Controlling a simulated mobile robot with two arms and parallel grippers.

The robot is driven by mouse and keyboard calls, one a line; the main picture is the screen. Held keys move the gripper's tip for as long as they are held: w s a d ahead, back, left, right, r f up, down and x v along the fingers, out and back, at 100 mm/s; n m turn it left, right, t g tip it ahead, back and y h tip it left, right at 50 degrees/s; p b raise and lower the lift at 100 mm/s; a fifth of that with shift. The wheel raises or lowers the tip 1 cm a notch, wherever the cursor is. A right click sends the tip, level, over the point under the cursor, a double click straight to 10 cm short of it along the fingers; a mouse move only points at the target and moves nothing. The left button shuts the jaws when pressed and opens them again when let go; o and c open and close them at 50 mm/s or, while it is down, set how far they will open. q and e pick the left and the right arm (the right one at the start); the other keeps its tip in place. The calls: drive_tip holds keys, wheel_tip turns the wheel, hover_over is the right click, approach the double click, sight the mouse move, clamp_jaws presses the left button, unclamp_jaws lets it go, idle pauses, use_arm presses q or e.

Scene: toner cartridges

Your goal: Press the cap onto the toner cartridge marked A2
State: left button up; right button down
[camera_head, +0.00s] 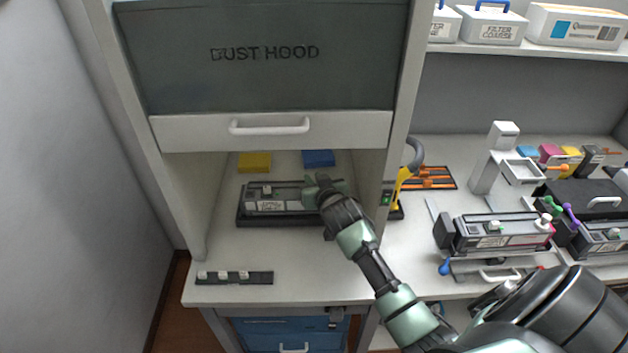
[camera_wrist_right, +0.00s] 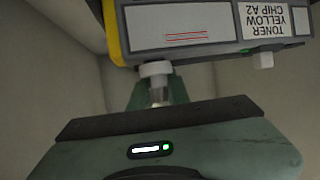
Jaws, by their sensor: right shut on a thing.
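The toner cartridge (camera_head: 285,206) lies in a dark tray (camera_head: 242,221) under the dust hood. In the right wrist view the cartridge (camera_wrist_right: 192,25) fills the top, and its label (camera_wrist_right: 268,22) reads "TONER YELLOW CHIP A2". My right gripper (camera_head: 322,184) reaches over the cartridge's right end. In the right wrist view my right gripper (camera_wrist_right: 157,96) is shut on a small white cap (camera_wrist_right: 156,69). The cap meets the cartridge's edge in that view; I cannot tell whether it is seated. My left gripper is not in view.
A dark strip (camera_head: 258,279) with several white caps lies at the front. Yellow (camera_head: 255,162) and blue (camera_head: 319,158) blocks stand at the hood's back. The raised sash (camera_head: 270,130) and side walls bound the space. Another cartridge (camera_head: 500,232) sits on the right bench.

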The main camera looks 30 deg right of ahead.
drive_tip(key=shift+s+a+f, duration=0.1)
drive_tip(key=shift+f, duration=0.3)
drive_tip(key=c, duration=1.3)
unclamp_jaws()
drive_tip(key=shift+f, duration=0.1)
drive_tip(key=shift+s, duration=0.2)
drive_tip(key=v, duration=0.3)
drive_tip(key=r+b+v, duration=0.1)
drive_tip(key=v, duration=0.3)
drive_tip(key=shift+a, duration=0.25)
